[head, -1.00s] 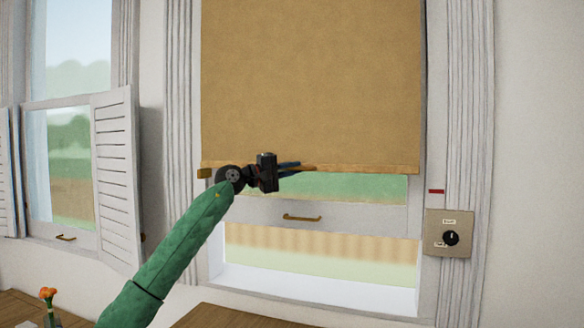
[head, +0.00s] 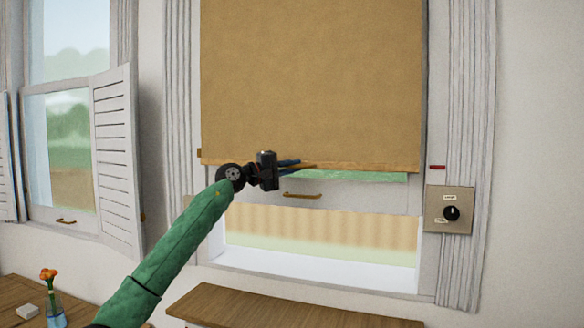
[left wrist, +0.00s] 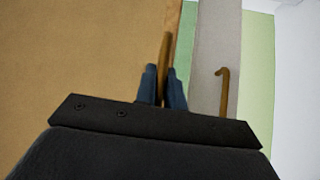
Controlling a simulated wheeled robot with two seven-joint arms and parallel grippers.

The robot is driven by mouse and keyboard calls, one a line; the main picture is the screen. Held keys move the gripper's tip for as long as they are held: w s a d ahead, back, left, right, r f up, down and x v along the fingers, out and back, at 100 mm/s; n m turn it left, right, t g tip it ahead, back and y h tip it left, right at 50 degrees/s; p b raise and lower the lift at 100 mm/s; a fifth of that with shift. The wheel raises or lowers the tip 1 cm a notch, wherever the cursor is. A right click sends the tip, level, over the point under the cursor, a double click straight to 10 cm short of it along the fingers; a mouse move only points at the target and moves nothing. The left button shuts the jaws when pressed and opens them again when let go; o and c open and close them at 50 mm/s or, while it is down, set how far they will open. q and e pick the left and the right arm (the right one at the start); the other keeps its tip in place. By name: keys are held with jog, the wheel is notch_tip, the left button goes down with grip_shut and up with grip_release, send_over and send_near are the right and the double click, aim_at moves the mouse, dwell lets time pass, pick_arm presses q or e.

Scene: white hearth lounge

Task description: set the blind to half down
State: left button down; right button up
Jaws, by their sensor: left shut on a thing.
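The tan roller blind (head: 310,80) hangs over the upper part of the right-hand window. Its wooden bottom bar (head: 375,168) sits a little above the sash rail, with a thin green strip of glass between them. A red mark (head: 437,167) on the right window frame is about level with the bar. My left gripper (head: 302,164) is shut on the bottom bar near its middle. In the left wrist view, the bar (left wrist: 165,52) runs between the blue fingertips (left wrist: 162,86), which partly hide it. My right gripper is not in view.
A brass sash handle (head: 302,195) is just below the gripper. A dial box (head: 450,210) is on the right frame. A wooden table (head: 290,308) stands below the window. At left are a louvred shutter (head: 118,160) and a flower vase (head: 54,310).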

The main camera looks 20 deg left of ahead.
pick_arm(q)
jog(key=c, duration=1.5)
grip_release()
jog(key=shift+s+a, duration=0.1)
jog(key=shift+b+v, duration=0.45)
jog(key=shift+v, duration=3.35)
